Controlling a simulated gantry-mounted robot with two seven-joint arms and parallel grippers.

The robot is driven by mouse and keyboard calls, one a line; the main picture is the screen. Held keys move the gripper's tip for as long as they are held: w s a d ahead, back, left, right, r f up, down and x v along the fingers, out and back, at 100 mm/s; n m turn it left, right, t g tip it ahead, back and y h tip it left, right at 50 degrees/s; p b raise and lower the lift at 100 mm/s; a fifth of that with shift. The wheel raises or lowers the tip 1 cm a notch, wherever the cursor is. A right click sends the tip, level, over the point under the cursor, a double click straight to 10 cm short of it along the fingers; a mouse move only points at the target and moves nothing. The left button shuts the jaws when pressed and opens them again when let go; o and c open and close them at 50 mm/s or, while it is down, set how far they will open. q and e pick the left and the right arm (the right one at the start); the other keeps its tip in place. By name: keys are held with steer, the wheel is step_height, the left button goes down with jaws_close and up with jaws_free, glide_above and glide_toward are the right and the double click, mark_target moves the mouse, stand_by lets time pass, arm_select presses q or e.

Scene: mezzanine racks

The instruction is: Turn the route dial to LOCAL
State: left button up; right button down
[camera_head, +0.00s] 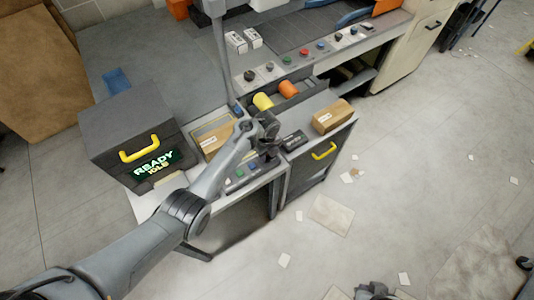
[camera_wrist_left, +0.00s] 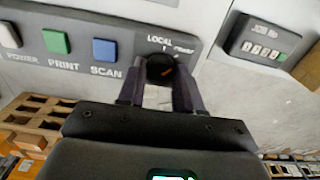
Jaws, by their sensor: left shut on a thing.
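The route dial (camera_wrist_left: 160,69) is a dark round knob with an orange mark on the grey control panel. My left gripper (camera_wrist_left: 159,75) is shut on it, one finger on each side. The word LOCAL is printed just above the dial, with a second, unreadable label to its right. The orange mark lies on the dial's lower right part; its exact pointing is unclear. In the head view my left gripper (camera_head: 266,150) is over the panel and hides the dial. What looks like my right gripper (camera_head: 376,291) shows only in part at the bottom edge.
In the wrist view, white, green PRINT (camera_wrist_left: 57,41) and blue SCAN (camera_wrist_left: 104,49) buttons sit left of the dial, a job counter (camera_wrist_left: 265,43) right. In the head view a dark box with a READY screen (camera_head: 155,165) stands left; a carton (camera_head: 333,116) lies right.

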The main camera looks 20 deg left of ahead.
arm_select(q)
steer(key=shift+r+n+p, duration=0.2)
steer(key=shift+n+p, duration=0.35)
steer(key=shift+n, duration=0.25)
steer(key=shift+n+p, duration=0.6)
steer(key=shift+n, duration=0.6)
steer(key=n+p, duration=0.1)
steer(key=n, duration=0.3)
steer(key=shift+f, duration=0.1)
steer(key=shift+n, duration=0.4)
steer(key=o, duration=1)
steer(key=shift+o, duration=0.2)
